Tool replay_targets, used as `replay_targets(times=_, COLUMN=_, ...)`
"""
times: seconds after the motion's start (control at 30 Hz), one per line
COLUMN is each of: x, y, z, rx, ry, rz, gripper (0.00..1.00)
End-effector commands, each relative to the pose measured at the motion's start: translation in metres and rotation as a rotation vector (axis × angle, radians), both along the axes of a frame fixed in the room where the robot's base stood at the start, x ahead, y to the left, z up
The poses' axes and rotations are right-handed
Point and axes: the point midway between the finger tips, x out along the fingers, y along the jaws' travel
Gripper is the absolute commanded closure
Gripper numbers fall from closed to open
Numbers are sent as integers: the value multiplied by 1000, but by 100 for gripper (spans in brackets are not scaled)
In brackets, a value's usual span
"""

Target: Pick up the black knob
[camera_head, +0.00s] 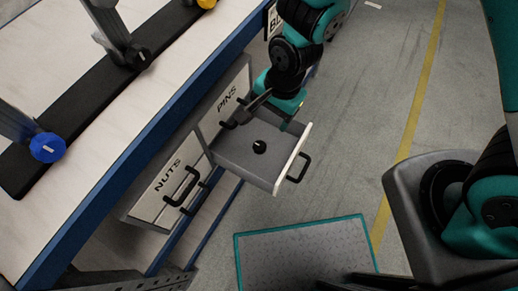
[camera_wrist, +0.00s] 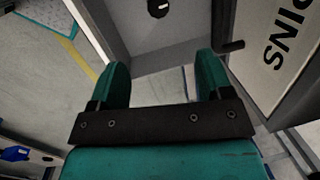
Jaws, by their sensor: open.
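The black knob (camera_head: 260,147) lies on the grey floor of the open drawer (camera_head: 291,160). In the wrist view the knob (camera_wrist: 158,8) is at the top edge, partly cut off, beyond my fingertips. The knob is apart from the fingers.
The drawer front has a black handle (camera_head: 299,167). The cabinet panel marked PINS (camera_head: 227,98) is close beside my gripper. A shut drawer marked NUTS (camera_head: 166,177) is at left. The workbench (camera_head: 110,118) runs above. A teal-edged mat (camera_head: 303,257) lies on the floor.

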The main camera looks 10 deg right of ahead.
Motion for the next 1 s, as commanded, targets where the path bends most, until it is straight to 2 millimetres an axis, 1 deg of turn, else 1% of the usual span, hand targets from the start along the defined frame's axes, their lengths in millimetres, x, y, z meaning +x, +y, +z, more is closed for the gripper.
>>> replay_targets(times=0.03, x=-1, y=2, z=-12, rx=-2, ry=3, rz=0, gripper=28)
replay_targets(times=0.2, x=0, y=8, z=-51, rx=-2, ry=3, rz=2, gripper=28)
replay_targets(times=0.4, x=1, y=15, z=-91, rx=-1, ry=3, rz=4, gripper=28)
replay_targets(times=0.5, x=1, y=17, z=-102, rx=-1, ry=2, rz=3, gripper=28)
replay_targets(times=0.67, x=2, y=19, z=-111, rx=0, ry=1, rz=3, gripper=28)
replay_targets(times=0.9, x=0, y=22, z=-147, rx=0, ry=2, rz=4, gripper=28)
replay_targets(times=1.0, x=0, y=24, z=-156, rx=0, ry=1, rz=4, gripper=28)
